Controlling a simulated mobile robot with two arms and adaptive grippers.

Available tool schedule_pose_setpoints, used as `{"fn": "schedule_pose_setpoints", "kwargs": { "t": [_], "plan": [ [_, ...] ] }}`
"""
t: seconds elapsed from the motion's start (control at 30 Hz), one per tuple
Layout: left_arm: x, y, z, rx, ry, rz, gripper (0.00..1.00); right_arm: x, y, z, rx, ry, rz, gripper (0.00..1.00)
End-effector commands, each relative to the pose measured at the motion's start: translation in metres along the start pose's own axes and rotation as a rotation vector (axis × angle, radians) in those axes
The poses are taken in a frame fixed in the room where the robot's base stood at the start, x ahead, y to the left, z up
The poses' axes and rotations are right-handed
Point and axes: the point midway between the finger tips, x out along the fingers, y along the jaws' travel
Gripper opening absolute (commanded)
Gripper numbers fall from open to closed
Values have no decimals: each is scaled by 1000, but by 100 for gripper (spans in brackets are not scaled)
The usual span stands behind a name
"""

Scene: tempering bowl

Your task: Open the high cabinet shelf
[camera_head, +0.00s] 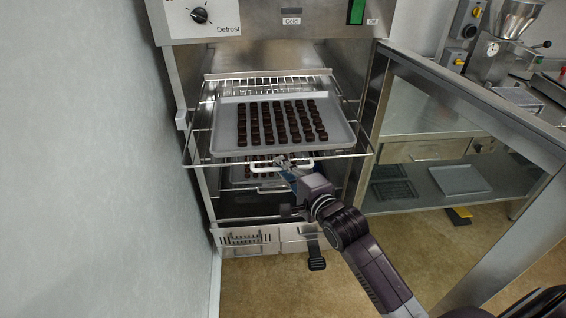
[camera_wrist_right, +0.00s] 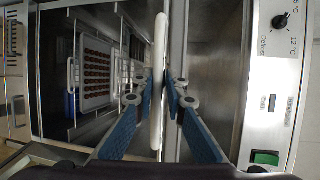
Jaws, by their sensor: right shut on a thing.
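The high shelf of the steel cabinet is a wire rack (camera_head: 196,148), pulled out at the front. A grey tray (camera_head: 335,128) with several rows of dark chocolates (camera_head: 282,122) lies on it. A white handle (camera_head: 303,168) is at the rack's front edge; it shows as a long upright bar in the right wrist view (camera_wrist_right: 158,50). My right gripper (camera_head: 284,164) reaches in from the lower right. Its blue fingers (camera_wrist_right: 162,88) are shut on the white handle. My left gripper is not in view.
Below, a lower shelf with its own white handle (camera_head: 273,189) holds another chocolate tray (camera_wrist_right: 97,98). A plain wall (camera_head: 90,150) stands close on the left. Floor is clear in front.

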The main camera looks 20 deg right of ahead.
Motion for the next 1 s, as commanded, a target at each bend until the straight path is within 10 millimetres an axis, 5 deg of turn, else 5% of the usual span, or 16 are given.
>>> {"fn": "schedule_pose_setpoints", "kwargs": {
  "t": [0.33, 0.37, 0.47, 1.0],
  "plan": [
    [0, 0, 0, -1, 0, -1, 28, 0, 9, 0, 6, 0, 20, 0],
    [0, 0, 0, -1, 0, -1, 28, 0, 10, 0, 7, 0, 20, 15],
    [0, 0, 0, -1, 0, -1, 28, 0, 9, 0, 5, 0, 19, 26],
    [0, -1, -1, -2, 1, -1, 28, -13, 4, 0, 2, 1, 7, 26]
  ]
}}
